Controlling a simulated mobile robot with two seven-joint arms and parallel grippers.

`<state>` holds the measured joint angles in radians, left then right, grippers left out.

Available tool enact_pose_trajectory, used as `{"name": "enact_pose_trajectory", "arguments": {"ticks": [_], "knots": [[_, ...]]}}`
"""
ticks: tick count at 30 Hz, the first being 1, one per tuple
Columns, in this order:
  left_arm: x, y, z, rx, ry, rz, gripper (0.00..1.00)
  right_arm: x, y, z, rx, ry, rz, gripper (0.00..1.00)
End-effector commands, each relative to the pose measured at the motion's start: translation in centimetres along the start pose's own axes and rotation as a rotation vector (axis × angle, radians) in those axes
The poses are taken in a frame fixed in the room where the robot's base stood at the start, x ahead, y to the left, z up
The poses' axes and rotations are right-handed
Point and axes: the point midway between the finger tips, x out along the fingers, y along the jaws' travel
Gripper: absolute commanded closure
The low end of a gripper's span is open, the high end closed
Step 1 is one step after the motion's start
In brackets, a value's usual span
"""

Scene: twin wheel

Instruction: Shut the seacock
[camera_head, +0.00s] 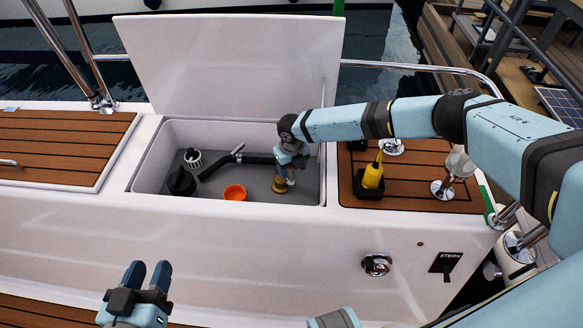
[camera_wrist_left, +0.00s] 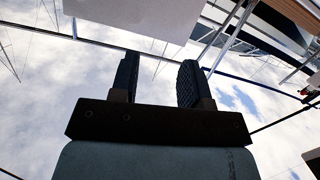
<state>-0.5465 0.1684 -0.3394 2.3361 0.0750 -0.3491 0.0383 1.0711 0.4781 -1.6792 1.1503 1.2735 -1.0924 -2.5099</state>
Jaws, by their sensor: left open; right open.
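A brass fitting (camera_head: 279,186), which looks like the seacock, stands on the floor of the open locker (camera_head: 150,190), at the right end of a black hose (camera_head: 258,160). My right gripper (camera_head: 287,172) points down into the locker right over the fitting, and a small reddish part shows beside it. The gripper and wrist hide the upper part of the fitting, so I cannot tell whether they touch or how its handle stands. My left gripper (camera_head: 147,272) is open and empty in front of the white locker wall. Its two spread fingers also show in the left wrist view (camera_wrist_left: 158,80) against the sky.
The white locker lid (camera_head: 230,65) stands open behind. An orange cup (camera_head: 235,192), a black cowl (camera_head: 181,181) and a white-topped strainer (camera_head: 193,157) sit in the locker. A yellow bottle (camera_head: 373,174) stands in a black holder on the right deck. My right arm crosses above that deck.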

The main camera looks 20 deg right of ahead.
Motion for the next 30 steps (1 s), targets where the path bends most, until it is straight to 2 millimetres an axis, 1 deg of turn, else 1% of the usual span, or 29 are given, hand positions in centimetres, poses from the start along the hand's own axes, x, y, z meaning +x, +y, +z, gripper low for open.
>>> {"name": "enact_pose_trajectory", "arguments": {"ticks": [4,5,6,11,12,13,21,22,24,29,30], "knots": [[0.0,0.0,0.0,0.000,0.000,0.000,0.57,0.0,0.0,0.0,0.000,0.000,0.000,0.39],[0.0,0.0,0.0,0.000,0.000,0.000,0.57,0.0,0.0,0.0,0.000,0.000,0.000,0.42],[0.0,0.0,0.0,0.000,0.000,0.000,0.57,0.0,0.0,0.0,0.000,0.000,0.000,0.51],[0.0,0.0,0.0,0.001,0.000,0.000,0.57,0.0,0.0,0.0,0.000,0.000,0.000,0.88],[0.0,0.0,0.0,0.001,0.000,0.000,0.57,0.0,0.0,0.0,0.000,0.000,0.000,0.97],[0.0,0.0,0.0,0.001,0.000,0.000,0.57,0.0,0.0,0.0,0.000,0.000,0.000,1.00],[-0.1,-0.1,-0.3,0.012,-0.021,-0.007,0.57,-0.2,0.1,-0.3,-0.001,-0.022,-0.016,1.00],[-0.2,-0.3,0.0,0.014,-0.040,-0.013,0.57,-0.3,0.2,-0.4,-0.001,-0.030,-0.022,1.00],[-0.8,-1.2,2.0,0.015,-0.125,-0.043,0.57,-0.4,0.3,-0.6,-0.002,-0.055,-0.038,1.00],[-2.5,-2.5,5.1,0.025,-0.296,-0.093,0.57,-0.5,0.8,-1.3,-0.003,-0.137,-0.093,1.00],[-2.6,-2.7,5.1,0.029,-0.312,-0.098,0.57,-0.4,1.0,-1.6,-0.003,-0.162,-0.109,1.00]]}}
